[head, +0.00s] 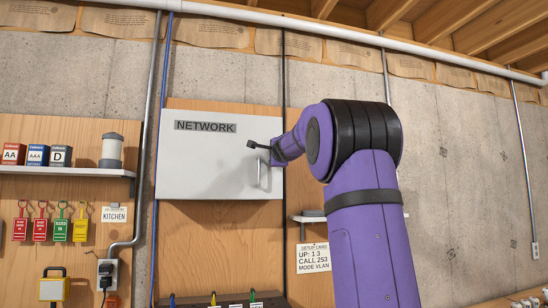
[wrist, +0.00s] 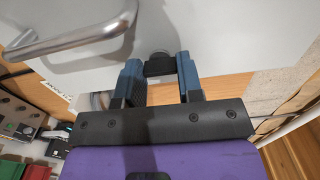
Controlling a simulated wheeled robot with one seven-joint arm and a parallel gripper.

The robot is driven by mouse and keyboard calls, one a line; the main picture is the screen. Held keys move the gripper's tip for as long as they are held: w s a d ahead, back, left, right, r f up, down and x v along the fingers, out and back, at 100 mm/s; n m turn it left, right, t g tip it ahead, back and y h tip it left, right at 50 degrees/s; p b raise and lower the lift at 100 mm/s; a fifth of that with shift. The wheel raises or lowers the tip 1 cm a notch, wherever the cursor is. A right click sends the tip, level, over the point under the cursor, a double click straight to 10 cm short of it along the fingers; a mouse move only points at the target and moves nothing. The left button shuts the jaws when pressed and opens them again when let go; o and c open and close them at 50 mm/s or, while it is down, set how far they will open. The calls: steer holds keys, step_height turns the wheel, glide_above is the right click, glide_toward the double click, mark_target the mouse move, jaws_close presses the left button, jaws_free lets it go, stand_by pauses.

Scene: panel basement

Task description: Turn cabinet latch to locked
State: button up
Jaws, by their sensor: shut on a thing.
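The cabinet is a pale grey panel marked NETWORK (head: 215,165) on the wall, its door closed flat in the head view. A bright bar handle (head: 263,175) stands on the door near its right edge; it crosses the upper left of the wrist view (wrist: 75,42). The small black latch (wrist: 158,65) sits at the door edge in the wrist view. My gripper (wrist: 160,78) has its two blue fingers on either side of the latch and is shut on it.
A shelf (head: 75,172) with battery boxes and a row of coloured tags (head: 60,222) are left of the cabinet. A setup card (head: 313,258) hangs at lower right. Equipment with cables (head: 220,300) stands below the cabinet. The bar handle is close beside my gripper.

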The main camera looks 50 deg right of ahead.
steer(key=o, duration=0.9)
steer(key=shift+o, duration=0.2)
steer(key=v, duration=1)
steer(key=shift+s+a, duration=0.2)
steer(key=shift+s, duration=0.15)
steer(key=s+a+f+n+g+y, duration=0.1)
steer(key=s+a+f+n+y, duration=0.15)
steer(key=a+f+n, duration=0.45)
steer(key=s+a+f+n+g+y, duration=0.1)
steer(key=a+f+n+y, duration=0.2)
steer(key=a, duration=0.7)
steer(key=s+a+f+n+y, duration=0.2)
steer(key=a+f+n+y, duration=0.25)
steer(key=a, duration=0.45)
steer(key=s+a+f+n+g, duration=0.4)
steer(key=s+f+n, duration=0.1)
steer(key=s+f, duration=0.5)
steer(key=s+a+f+n+g, duration=0.3)
steer(key=s+a+f+n, duration=0.2)
steer(key=s+f, duration=0.5)
steer(key=shift+f+g, duration=0.4)
steer(key=shift+f, duration=0.5)
